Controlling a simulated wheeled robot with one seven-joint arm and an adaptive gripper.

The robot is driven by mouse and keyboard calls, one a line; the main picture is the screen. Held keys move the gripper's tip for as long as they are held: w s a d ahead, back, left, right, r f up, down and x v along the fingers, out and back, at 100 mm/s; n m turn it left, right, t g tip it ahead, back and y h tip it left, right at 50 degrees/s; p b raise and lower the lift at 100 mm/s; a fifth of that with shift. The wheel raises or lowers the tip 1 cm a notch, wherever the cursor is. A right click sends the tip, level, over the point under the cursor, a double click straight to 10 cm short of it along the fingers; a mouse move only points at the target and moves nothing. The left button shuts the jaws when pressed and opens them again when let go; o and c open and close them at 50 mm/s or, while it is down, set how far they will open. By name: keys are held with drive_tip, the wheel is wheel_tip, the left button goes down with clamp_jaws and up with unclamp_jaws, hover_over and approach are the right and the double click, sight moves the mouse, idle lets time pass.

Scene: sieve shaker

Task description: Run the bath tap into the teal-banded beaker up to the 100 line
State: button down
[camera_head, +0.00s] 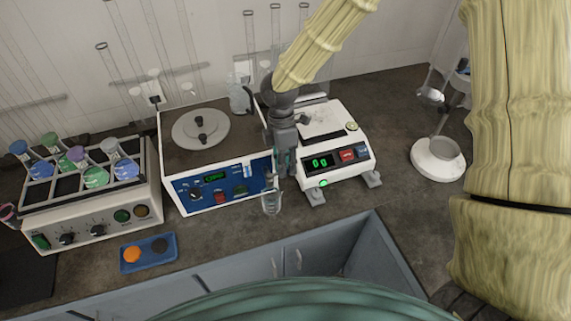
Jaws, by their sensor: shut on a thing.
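The water bath (215,195) is a white box with a blue front panel and a round grey lid, left of centre. My gripper (283,172) points down at its front right corner and is shut, seemingly on the bath tap, which it mostly hides. A small clear beaker (271,203) is just below and slightly left of the fingertips, at the front of the bath. It looks upright. Its teal band, its marks and any water level are too small to make out.
A white balance (335,160) stands right of the gripper, its display lit. A rack of coloured-capped flasks (90,185) is at left. A blue tray (148,252) holds an orange and a dark piece. A white stand (437,160) is at right.

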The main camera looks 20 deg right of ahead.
drive_tip(key=shift+s+m+y+p, duration=0.2)
drive_tip(key=shift+s+m, duration=0.15)
drive_tip(key=shift+m, duration=0.5)
drive_tip(key=shift+s+m+y+p, duration=0.15)
drive_tip(key=shift+s+m, duration=0.2)
drive_tip(key=shift+m, duration=0.5)
drive_tip(key=c, duration=1.4)
unclamp_jaws()
drive_tip(key=shift+c, duration=0.2)
drive_tip(key=shift+r, duration=0.1)
drive_tip(key=v, duration=1.1)
drive_tip(key=shift+r, duration=0.4)
drive_tip(key=shift+w+a, duration=0.1)
